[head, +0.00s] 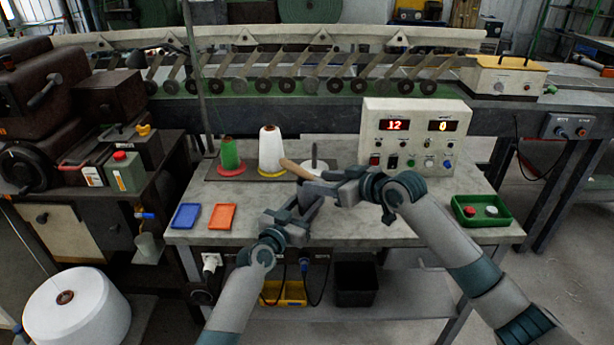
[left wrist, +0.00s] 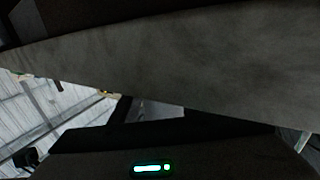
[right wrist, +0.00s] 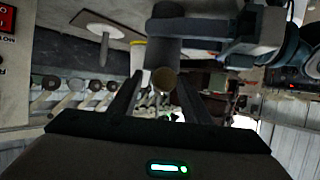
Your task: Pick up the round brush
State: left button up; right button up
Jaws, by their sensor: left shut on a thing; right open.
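The round brush shows in the head view as a tan wooden length (head: 296,169) slanting above the table. Its other end is hidden among my grippers. My left gripper (head: 311,192) is shut on the brush, above the table's front part. My right gripper (head: 326,179) is open, close beside the left one. In the right wrist view the brush (right wrist: 164,78) shows nearly end-on, a dark cylinder with a brownish round end between the open fingers of my right gripper (right wrist: 160,84). I cannot tell whether these fingers touch it. In the left wrist view a large grey surface fills the top; the brush is not clear there.
On the table (head: 262,205) stand a green cone (head: 230,153), a white cone (head: 270,148) and a white disc with a post (head: 314,157). A control box (head: 415,140) is behind right. Blue (head: 186,216) and orange (head: 222,217) trays and a green tray (head: 480,210) lie near the front.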

dwell(0.3)
grip_shut()
jog(key=shift+r, duration=0.1)
notch_tip(320, 180, up, 10)
jog(key=shift+f, duration=0.1)
dwell(0.5)
dwell(0.5)
